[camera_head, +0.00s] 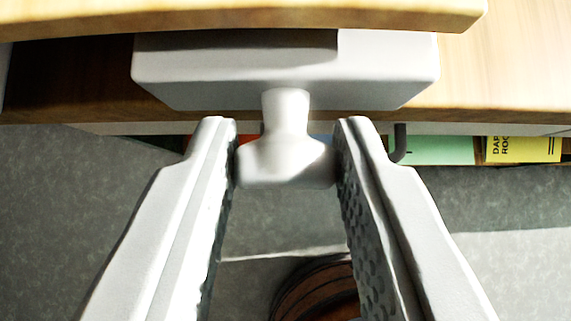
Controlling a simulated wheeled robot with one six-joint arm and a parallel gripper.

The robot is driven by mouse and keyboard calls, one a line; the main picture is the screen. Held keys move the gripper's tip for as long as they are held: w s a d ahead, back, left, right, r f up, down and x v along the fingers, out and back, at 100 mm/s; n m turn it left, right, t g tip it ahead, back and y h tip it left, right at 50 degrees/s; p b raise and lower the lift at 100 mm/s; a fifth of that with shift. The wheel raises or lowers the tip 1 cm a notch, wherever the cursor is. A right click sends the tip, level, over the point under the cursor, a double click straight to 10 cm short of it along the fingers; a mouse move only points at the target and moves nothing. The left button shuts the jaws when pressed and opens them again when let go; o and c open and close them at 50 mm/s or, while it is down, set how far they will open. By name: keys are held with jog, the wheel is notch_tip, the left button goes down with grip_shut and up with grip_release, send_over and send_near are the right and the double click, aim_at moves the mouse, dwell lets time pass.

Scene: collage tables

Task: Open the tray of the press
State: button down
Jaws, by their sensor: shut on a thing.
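The press tray (400,75) is a pale grey-white box front at the top centre, beneath a wooden slab. A white T-shaped knob handle (286,157) sticks out from the middle of its front. My gripper (287,160) has one finger on each side of the knob and is shut on it. How far the tray is pulled out is hard to tell, since the slab covers its rear part.
A wooden slab (240,15) spans the top, and a wooden surface (510,70) extends to the right. Green (435,150) and yellow (523,149) items sit below its edge. A round brown object (320,290) shows low between my fingers on the grey floor (70,210).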

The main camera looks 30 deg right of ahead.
jog(key=shift+s+a, duration=0.45)
jog(key=shift+s, duration=0.15)
jog(key=shift+s+a, duration=0.4)
jog(key=shift+s, duration=0.2)
jog(key=c, duration=1.1)
grip_release()
jog(key=v, duration=1.7)
jog(key=shift+r, duration=0.15)
jog(key=shift+s+a, duration=0.1)
jog(key=shift+s, duration=0.1)
